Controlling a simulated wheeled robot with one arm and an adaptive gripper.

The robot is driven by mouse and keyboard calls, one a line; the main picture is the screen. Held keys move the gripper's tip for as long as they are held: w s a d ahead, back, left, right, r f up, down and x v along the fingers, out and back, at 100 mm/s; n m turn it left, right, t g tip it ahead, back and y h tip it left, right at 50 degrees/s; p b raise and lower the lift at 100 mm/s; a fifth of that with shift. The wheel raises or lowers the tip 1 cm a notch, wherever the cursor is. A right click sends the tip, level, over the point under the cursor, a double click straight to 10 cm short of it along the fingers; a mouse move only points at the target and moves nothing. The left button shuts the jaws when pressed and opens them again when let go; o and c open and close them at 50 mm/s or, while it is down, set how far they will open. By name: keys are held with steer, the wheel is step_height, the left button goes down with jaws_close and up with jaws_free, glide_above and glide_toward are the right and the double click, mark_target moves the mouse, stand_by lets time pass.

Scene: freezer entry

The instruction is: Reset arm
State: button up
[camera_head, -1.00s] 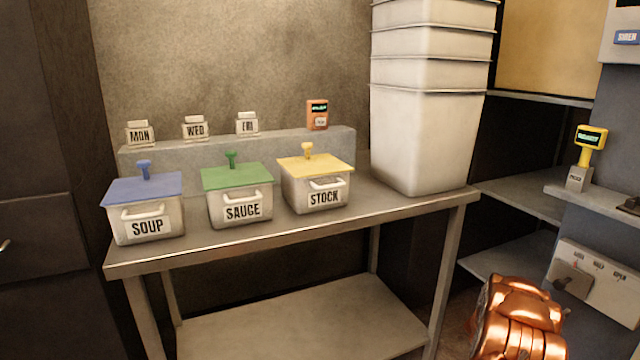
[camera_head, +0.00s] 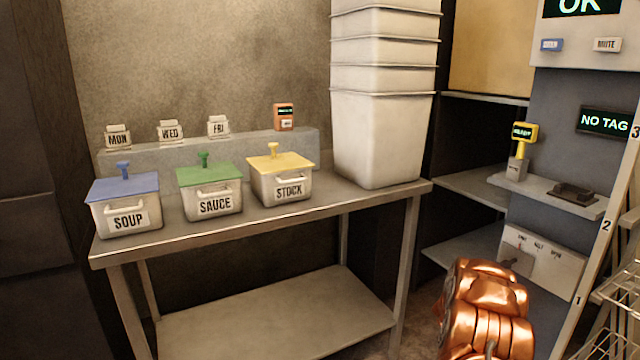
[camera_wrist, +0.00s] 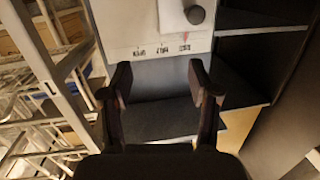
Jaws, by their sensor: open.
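My gripper (camera_wrist: 162,92) is open and empty in the wrist view, its two dark fingers apart with nothing between them. Beyond the fingers, the wrist view shows a pale panel with a dark round knob (camera_wrist: 195,15) and small labels. In the head view a copper-coloured part of my arm stands at the lower right, and the gripper itself cannot be made out there. The same view shows a lever panel (camera_head: 541,262) low on the grey station, partly behind my arm.
A steel table (camera_head: 262,222) holds pots labelled SOUP (camera_head: 127,215), SAUCE (camera_head: 212,200) and STOCK (camera_head: 283,185), plus stacked white bins (camera_head: 380,130). A yellow scanner (camera_head: 523,134) stands on a ledge at right. A wire rack (camera_head: 615,310) edges the right side.

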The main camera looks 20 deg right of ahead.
steer(key=w+a+r+n+t+y+p, duration=0.2)
steer(key=w+a+r+t+y+p, duration=0.15)
steer(key=w+a+r, duration=0.45)
steer(key=w+a+r+n+t+y+p, duration=0.25)
steer(key=w+a+y, duration=0.2)
steer(key=a, duration=0.75)
steer(key=s+a+r+n+g+y+p, duration=0.1)
steer(key=a+r+n+y+p, duration=0.3)
steer(key=a, duration=0.8)
steer(key=s+a+r+n+y+p, duration=0.1)
steer(key=s+a+r+y+p, duration=0.1)
steer(key=a+r, duration=0.65)
steer(key=s+a+r+n+g+y+p, duration=0.2)
steer(key=s+a+r+g+p, duration=0.1)
steer(key=s+a, duration=0.55)
steer(key=s+a+r+n+g+y+p, duration=0.1)
steer(key=s+a+r+n+g+p, duration=0.15)
steer(key=s+a, duration=0.65)
steer(key=s+a+r+g+p, duration=0.2)
steer(key=s+r+p, duration=0.1)
steer(key=s, duration=0.9)
steer(key=s+a+r+n+g+p, duration=0.1)
steer(key=s+a+r+g+p, duration=0.1)
steer(key=s, duration=1.1)
steer(key=shift+r+n+g+h+p, duration=0.3)
steer(key=shift+r+g+p, duration=0.35)
steer(key=shift+r, duration=0.2)
